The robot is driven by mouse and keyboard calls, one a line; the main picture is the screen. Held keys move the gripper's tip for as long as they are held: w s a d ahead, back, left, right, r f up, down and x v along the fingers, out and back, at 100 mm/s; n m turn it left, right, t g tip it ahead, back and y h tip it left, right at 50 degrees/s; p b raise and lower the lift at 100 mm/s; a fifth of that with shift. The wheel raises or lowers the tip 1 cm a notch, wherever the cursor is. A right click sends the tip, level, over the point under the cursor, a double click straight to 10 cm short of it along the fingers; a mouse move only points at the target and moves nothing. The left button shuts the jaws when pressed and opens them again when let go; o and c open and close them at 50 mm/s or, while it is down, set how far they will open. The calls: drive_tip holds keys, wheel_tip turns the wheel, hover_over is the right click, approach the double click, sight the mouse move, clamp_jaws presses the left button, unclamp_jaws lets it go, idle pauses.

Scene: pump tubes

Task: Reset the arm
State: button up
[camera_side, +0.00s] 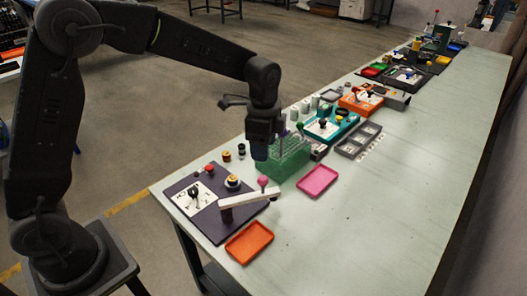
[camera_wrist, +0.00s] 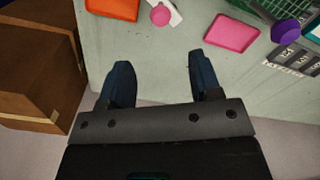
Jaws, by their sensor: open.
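My gripper (camera_side: 262,150) hangs at the end of my arm near the green rack (camera_side: 284,162) in the side view. In the wrist view my gripper (camera_wrist: 153,82) shows two dark blue fingers spread wide with nothing between them. Below them are the bare pale table edge and the floor. The green rack also shows at the top right of the wrist view (camera_wrist: 282,8), with a purple knob (camera_wrist: 285,31) beside it. In the side view I cannot tell how far the gripper is from the rack.
A purple board (camera_side: 215,228) with a white lever arm (camera_side: 250,199) and pink knob stands at the near left. An orange tray (camera_side: 249,242) and a pink tray (camera_side: 317,181) lie close by. Several more stations line the far side. The table's right side (camera_side: 400,190) is clear.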

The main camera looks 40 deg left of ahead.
drive_tip(key=s+a+r+n+t, duration=0.3)
drive_tip(key=s+r+n, duration=0.3)
drive_tip(key=s+r, duration=0.45)
drive_tip(key=s+a+n+t, duration=0.2)
drive_tip(key=s+n, duration=0.4)
drive_tip(key=s, duration=0.7)
drive_tip(key=shift+s+n+t, duration=0.2)
drive_tip(key=shift+n+t, duration=0.1)
